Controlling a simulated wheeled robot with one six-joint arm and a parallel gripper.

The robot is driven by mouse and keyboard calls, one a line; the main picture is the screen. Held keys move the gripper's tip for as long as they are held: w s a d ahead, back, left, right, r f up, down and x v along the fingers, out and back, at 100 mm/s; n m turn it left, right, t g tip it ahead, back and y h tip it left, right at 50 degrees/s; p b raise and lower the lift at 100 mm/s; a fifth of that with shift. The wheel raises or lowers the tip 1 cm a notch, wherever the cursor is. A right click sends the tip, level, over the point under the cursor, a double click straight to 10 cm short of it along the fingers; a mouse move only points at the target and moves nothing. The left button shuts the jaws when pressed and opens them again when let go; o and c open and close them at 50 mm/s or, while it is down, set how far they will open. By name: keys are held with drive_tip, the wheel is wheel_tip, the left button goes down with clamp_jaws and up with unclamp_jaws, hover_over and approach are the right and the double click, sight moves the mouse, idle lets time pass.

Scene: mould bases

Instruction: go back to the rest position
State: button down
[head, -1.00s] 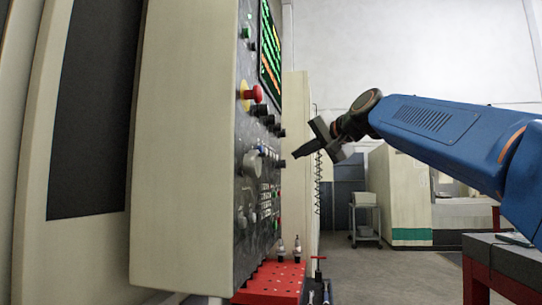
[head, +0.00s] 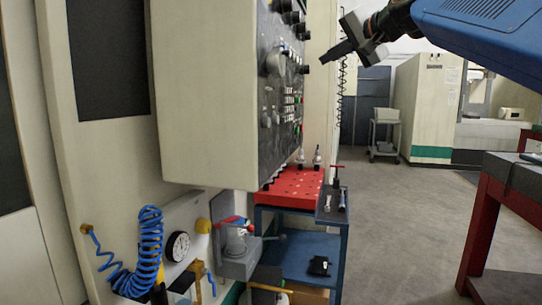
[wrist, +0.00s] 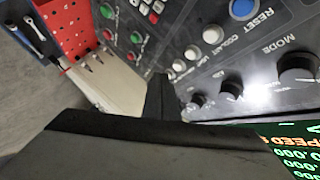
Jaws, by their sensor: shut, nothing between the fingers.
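My gripper (head: 343,50) shows at the top of the head view, on the end of my blue arm. It is shut and empty. It is just right of the control panel (head: 285,95) of the machine, with its fingers pointing left toward the panel's knobs. In the wrist view the dark gripper body (wrist: 160,145) fills the lower part, and the panel's knobs and buttons (wrist: 230,88) are close beyond it. I cannot tell from the pictures whether the fingers touch the panel.
A blue cart (head: 345,240) with a red perforated top (head: 290,190) stands below the panel. A coiled blue hose (head: 148,245) hangs at the lower left. A red-framed table (head: 490,200) stands at the right. The grey floor (head: 410,220) between is clear.

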drive_tip(key=s+d+f+n+g+h, duration=0.2)
drive_tip(key=s+f, duration=1)
drive_tip(key=f, duration=0.7)
drive_tip(key=s+d+f+n+g+h, duration=0.2)
drive_tip(key=s+d+f, duration=0.3)
drive_tip(key=s+f, duration=0.8)
drive_tip(key=s+d+f+n+g+h, duration=0.2)
drive_tip(key=s+f, duration=1)
drive_tip(key=f, duration=1.4)
drive_tip(key=d+g+h, duration=0.1)
drive_tip(key=d+g, duration=0.1)
drive_tip(key=shift+s+f+g, duration=0.25)
drive_tip(key=shift+g, duration=0.05)
